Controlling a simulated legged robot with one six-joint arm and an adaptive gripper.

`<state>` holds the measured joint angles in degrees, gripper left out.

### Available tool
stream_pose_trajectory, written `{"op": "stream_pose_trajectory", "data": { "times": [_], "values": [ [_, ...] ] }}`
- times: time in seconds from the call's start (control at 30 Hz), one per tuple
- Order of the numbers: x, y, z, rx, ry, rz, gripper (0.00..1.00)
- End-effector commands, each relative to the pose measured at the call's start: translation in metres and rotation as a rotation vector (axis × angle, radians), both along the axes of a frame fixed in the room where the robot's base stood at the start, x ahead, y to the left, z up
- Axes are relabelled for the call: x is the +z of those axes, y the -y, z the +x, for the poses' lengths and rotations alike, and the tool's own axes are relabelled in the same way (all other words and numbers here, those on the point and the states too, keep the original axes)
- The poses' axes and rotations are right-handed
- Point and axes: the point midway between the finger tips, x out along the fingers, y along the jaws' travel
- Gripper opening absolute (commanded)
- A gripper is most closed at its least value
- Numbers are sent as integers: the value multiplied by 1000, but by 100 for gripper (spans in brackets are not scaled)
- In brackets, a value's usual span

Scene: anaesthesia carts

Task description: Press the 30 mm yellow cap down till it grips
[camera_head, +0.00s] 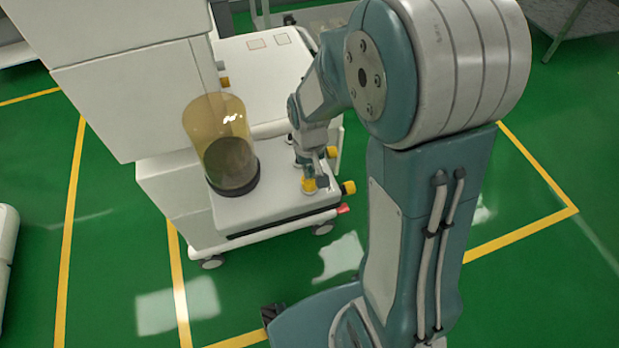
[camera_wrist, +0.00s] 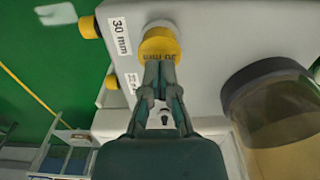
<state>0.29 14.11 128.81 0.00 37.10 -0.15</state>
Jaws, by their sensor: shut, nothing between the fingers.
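The yellow cap (camera_wrist: 159,44), marked "30 mm", sits over a pale port on the cart top in the wrist view, beside a "30 mm" label (camera_wrist: 119,37). It also shows in the head view as a small yellow piece (camera_head: 309,185) near the cart's right front corner. My gripper (camera_wrist: 160,66) is shut, with its fingertips at the cap's near edge and nothing between them. In the head view my gripper (camera_head: 315,172) is just above the cap. I cannot tell whether the fingertips touch it, nor how far down the cap sits.
A tinted canister (camera_head: 222,140) with a dark base stands left of the cap on the cart top (camera_head: 262,207). Another yellow-ended fitting (camera_head: 348,187) juts from the cart's right side. A second label (camera_wrist: 134,84) lies nearer the gripper. Green floor is open in front.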

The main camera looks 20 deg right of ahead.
Motion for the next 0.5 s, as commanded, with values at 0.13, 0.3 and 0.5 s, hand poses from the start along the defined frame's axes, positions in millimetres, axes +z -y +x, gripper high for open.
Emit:
{"op": "stream_pose_trajectory", "data": {
  "times": [0.13, 0.3, 0.5],
  "values": [
    [-3, 0, 0, 0, -1, 0, 0],
    [-6, 0, 0, 0, 0, 0, 0],
    [-9, 0, 0, 0, 0, 0, 0]
  ]
}}
